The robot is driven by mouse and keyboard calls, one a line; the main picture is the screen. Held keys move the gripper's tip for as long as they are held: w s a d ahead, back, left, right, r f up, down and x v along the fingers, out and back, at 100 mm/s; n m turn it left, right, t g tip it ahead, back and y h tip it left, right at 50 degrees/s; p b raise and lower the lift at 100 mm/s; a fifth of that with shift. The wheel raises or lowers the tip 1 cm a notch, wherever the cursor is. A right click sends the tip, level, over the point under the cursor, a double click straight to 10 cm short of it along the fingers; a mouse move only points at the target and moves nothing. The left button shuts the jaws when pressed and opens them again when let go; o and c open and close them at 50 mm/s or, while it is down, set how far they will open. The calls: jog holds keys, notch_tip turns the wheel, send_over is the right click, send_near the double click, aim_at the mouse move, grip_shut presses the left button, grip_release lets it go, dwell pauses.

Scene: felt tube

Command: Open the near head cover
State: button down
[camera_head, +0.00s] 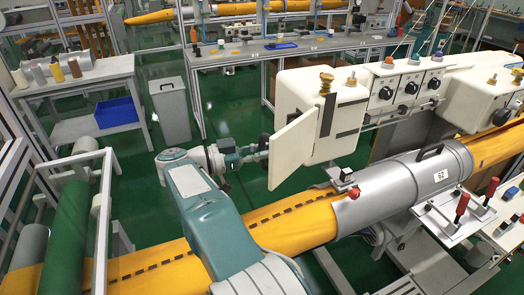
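The near head (350,112) is a white box at the center right with a brass knob on top. Its cover (293,150) is a flat white panel on the box's left side. The panel stands out at an angle from the box, so it looks at least partly open. My gripper (264,148) is at the panel's left edge, close to or touching it. The fingers are small and partly hidden by the panel, so I cannot tell whether they grip it. A second white head (482,98) stands farther right.
A yellow felt tube (300,222) runs below my arm into a grey cylinder marked 62 (415,182). A control panel with black knobs (402,88) joins the heads. A workbench (290,50) stands behind, and a grey bin (171,108) left. Green floor is clear between them.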

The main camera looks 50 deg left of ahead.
jog(key=c, duration=0.6)
grip_release()
jog(key=shift+r, duration=0.1)
jog(key=v, duration=1.2)
jog(key=shift+a, duration=0.15)
